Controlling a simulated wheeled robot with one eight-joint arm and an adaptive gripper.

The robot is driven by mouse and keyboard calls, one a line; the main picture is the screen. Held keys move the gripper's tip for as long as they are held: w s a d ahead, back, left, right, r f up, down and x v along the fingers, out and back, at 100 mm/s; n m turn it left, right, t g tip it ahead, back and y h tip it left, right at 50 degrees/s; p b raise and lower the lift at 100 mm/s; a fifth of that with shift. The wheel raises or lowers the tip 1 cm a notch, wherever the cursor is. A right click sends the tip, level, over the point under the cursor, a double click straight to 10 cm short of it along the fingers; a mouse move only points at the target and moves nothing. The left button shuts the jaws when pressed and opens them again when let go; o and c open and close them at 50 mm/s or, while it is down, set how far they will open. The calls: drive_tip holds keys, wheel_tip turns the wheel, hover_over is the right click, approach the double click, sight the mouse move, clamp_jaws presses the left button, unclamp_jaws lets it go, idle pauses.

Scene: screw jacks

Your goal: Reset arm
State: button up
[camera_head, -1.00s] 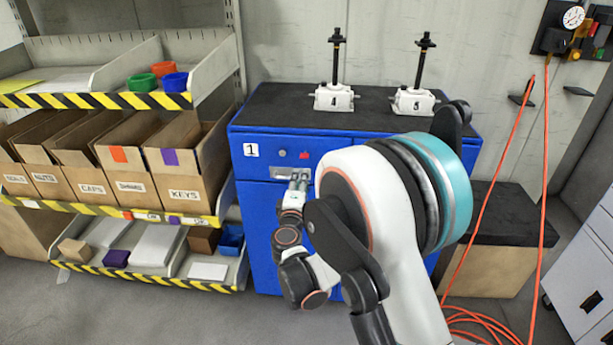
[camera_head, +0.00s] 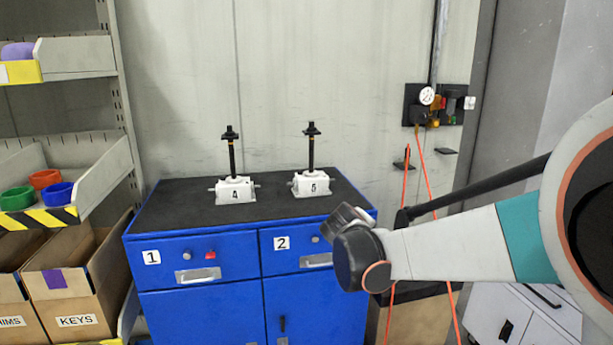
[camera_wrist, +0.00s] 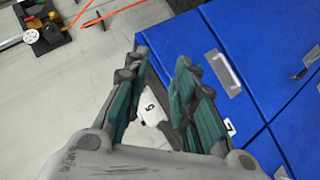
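My gripper (camera_wrist: 162,65) shows in the wrist view with its two green-padded fingers apart and nothing held between them. In the head view my arm reaches in from the right, its wrist in front of the cabinet's right side; the fingers cannot be made out there. Screw jack 4 (camera_head: 235,190) and screw jack 5 (camera_head: 311,184) stand upright on the black top of the blue cabinet (camera_head: 210,291). A white jack body marked 5 (camera_wrist: 151,108) shows beyond the gap between the fingers, partly hidden and apart from them.
Drawer 1 (camera_head: 225,262) and drawer 2 (camera_head: 283,261) look shut. A shelf with coloured cups (camera_head: 60,193) and cardboard boxes (camera_head: 75,285) stands left. An orange hose (camera_head: 431,185) hangs at the right beneath a gauge panel (camera_head: 427,96). The cabinet top around the jacks is clear.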

drive_tip(key=s+d+r+m+g+y+b, duration=0.1)
drive_tip(key=s+d+m, duration=0.15)
drive_tip(key=s, duration=0.65)
drive_tip(key=s+d+m+g, duration=0.2)
drive_tip(key=s+d, duration=0.2)
drive_tip(key=s, duration=0.6)
drive_tip(key=s+f+m+y+b, duration=0.1)
drive_tip(key=s+f, duration=0.2)
drive_tip(key=s, duration=0.7)
drive_tip(key=s+a+f+m+g+y+b, duration=0.1)
drive_tip(key=s+f, duration=0.3)
drive_tip(key=s, duration=0.6)
drive_tip(key=shift+a+m+y, duration=0.2)
drive_tip(key=shift+m+y, duration=0.4)
drive_tip(key=shift+m, duration=0.05)
drive_tip(key=shift+o, duration=0.6)
drive_tip(key=shift+w+r, duration=0.1)
